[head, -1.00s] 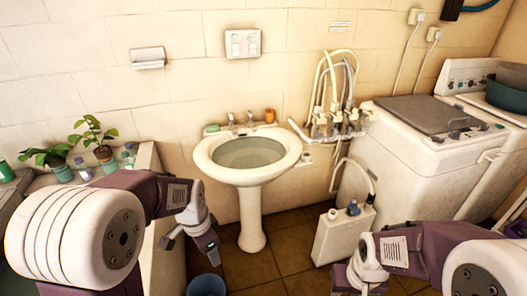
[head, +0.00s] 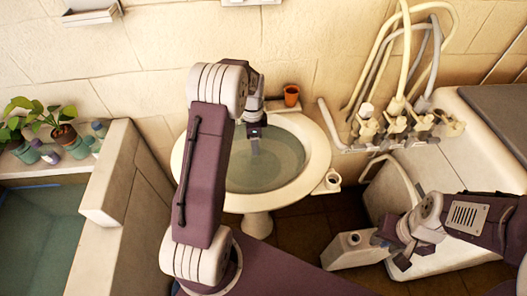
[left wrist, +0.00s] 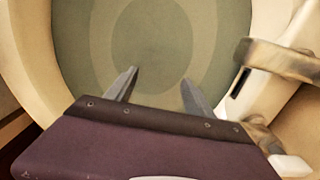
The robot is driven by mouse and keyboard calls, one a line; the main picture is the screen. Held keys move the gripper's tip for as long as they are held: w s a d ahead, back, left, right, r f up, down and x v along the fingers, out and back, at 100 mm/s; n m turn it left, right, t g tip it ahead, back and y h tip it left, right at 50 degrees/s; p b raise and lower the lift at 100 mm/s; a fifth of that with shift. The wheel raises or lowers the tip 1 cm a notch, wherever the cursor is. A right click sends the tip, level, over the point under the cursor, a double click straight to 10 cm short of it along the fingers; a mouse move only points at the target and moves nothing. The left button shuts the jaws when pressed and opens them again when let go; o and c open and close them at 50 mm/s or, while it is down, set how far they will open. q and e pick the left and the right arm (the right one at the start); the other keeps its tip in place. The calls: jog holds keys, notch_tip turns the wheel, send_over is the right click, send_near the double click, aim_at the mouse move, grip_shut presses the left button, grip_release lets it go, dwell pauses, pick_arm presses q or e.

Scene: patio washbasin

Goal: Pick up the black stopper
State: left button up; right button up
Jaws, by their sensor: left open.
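I cannot make out the black stopper in either view. The white washbasin (head: 320,150) holds greenish water, and my arm hides part of it in the head view. My left gripper (head: 255,150) is over the basin, pointing down. In the left wrist view, its two fingers (left wrist: 160,92) are apart with nothing between them, above the pale basin bottom (left wrist: 150,40). My right gripper (head: 392,252) is low at the right, with its fingers apart and empty, in front of the white washing machine.
An orange cup (head: 291,95) stands on the basin's back rim. A metal tap (left wrist: 280,58) is close to the left gripper's right side. Hoses and valves (head: 400,125) line the wall at right. A white canister (head: 350,250) is near the right gripper. Potted plants (head: 62,135) stand at left.

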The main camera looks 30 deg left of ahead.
pick_arm(q)
jog(key=s, duration=0.3)
send_over(252, 162)
jog(key=f, duration=0.4)
jog(key=shift+w+a+f, duration=0.1)
jog(key=shift+a+f, duration=0.1)
jog(key=shift+f, duration=0.2)
jog(key=f, duration=0.4)
jog(key=shift+s+d, duration=0.25)
jog(key=shift+d, duration=0.1)
jog(key=shift+w+f, duration=0.15)
jog(key=shift+f, duration=0.25)
jog(key=shift+r, duration=0.1)
jog(key=c, duration=0.4)
grip_shut()
pick_arm(e)
jog(key=shift+s+r, duration=0.5)
jog(key=shift+s, duration=0.4)
